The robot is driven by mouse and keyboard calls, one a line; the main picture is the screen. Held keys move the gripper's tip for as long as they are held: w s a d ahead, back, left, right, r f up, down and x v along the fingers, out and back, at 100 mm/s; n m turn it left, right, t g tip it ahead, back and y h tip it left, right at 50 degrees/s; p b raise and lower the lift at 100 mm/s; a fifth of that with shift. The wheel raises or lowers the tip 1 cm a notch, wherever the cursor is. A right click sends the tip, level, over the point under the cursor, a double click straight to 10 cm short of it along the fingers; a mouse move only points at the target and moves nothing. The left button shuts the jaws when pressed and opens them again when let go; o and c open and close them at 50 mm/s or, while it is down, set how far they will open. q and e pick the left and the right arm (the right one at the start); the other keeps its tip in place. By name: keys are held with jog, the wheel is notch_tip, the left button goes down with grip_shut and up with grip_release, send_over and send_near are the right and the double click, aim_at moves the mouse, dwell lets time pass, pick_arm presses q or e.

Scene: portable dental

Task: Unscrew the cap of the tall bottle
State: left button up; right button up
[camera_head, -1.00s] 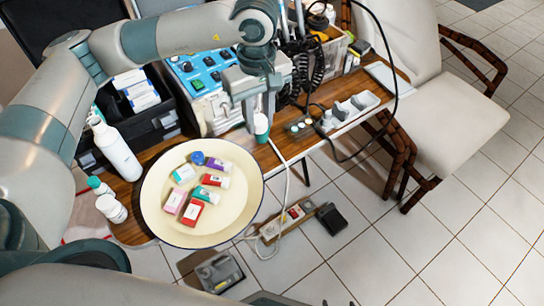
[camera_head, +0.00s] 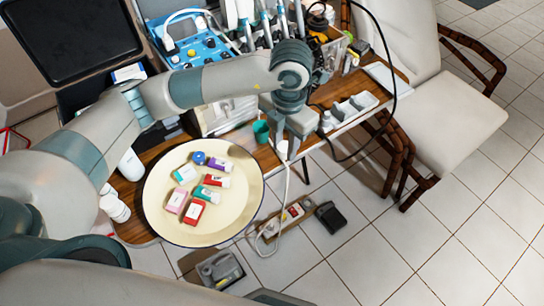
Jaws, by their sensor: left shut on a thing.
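A tall white bottle (camera_head: 130,165) stands at the left end of the wooden table. My left arm hides its top, so I cannot see its cap. My left gripper (camera_head: 291,150) is well to the right of it, low over the table's front edge. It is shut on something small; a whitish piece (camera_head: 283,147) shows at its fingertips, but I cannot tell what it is. A shorter white bottle (camera_head: 114,208) stands at the table's left front, with another small bottle partly hidden behind it. My right gripper is not in view.
A round cream tray (camera_head: 160,222) holds several small coloured boxes and tubes. A green cup (camera_head: 261,131) stands left of my left gripper. A blue-topped control unit (camera_head: 194,45) is behind. A grey-white holder (camera_head: 355,106) is to the right. A white cable hangs off the front edge.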

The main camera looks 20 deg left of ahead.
pick_arm(q)
jog(key=d+f+n, duration=0.1)
jog(key=n, duration=0.2)
jog(key=s+d+n, duration=0.1)
jog(key=n, duration=0.3)
jog(key=d+f+n, duration=0.1)
jog(key=n, duration=0.2)
jog(key=shift+s+f+p, duration=0.2)
jog(key=shift+f+p, duration=0.15)
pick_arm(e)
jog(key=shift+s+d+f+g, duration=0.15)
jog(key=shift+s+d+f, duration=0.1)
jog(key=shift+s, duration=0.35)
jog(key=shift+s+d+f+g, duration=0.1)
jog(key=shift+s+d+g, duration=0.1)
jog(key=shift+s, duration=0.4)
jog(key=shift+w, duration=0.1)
